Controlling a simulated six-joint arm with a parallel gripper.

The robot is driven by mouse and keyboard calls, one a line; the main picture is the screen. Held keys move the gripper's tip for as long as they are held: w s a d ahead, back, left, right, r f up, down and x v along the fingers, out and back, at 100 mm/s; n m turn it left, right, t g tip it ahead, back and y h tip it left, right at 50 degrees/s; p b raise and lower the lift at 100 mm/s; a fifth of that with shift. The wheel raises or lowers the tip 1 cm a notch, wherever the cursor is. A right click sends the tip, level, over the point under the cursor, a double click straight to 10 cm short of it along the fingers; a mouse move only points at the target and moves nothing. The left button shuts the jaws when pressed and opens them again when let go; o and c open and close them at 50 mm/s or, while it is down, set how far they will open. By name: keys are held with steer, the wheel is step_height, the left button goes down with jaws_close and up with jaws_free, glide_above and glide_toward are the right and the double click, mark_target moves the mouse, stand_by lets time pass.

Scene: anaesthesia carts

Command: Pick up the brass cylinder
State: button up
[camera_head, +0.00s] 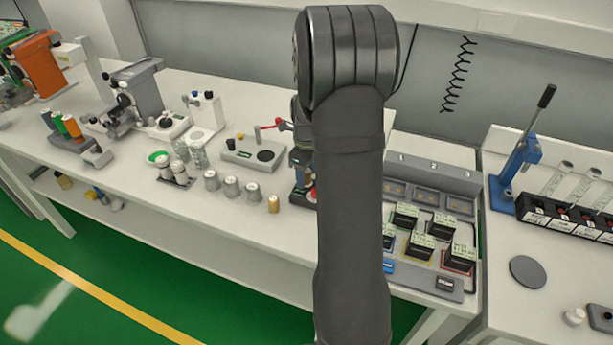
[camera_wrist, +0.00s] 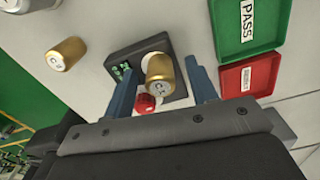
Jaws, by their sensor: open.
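A brass cylinder (camera_wrist: 160,75) with a pale labelled end shows between the two blue fingers of my gripper (camera_wrist: 161,63) in the wrist view. The fingers are open, with a gap on each side of it. It appears over a small black device (camera_wrist: 126,68) with a red knob (camera_wrist: 144,103); contact with the device cannot be told. A second brass cylinder (camera_wrist: 70,51) lies to the left on the white bench, apart from the fingers. One brass cylinder (camera_head: 273,204) shows near the bench's front edge in the head view, where my arm hides most of my gripper.
A green PASS tray (camera_wrist: 250,35) and a red tray (camera_wrist: 249,75) are right of the fingers. Several grey cylinders (camera_head: 231,187) stand left of the brass one. A rack of black-and-green blocks (camera_head: 427,203) is to the right of my arm.

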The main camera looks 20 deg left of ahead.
jaws_close()
steer(key=shift+r, duration=0.15)
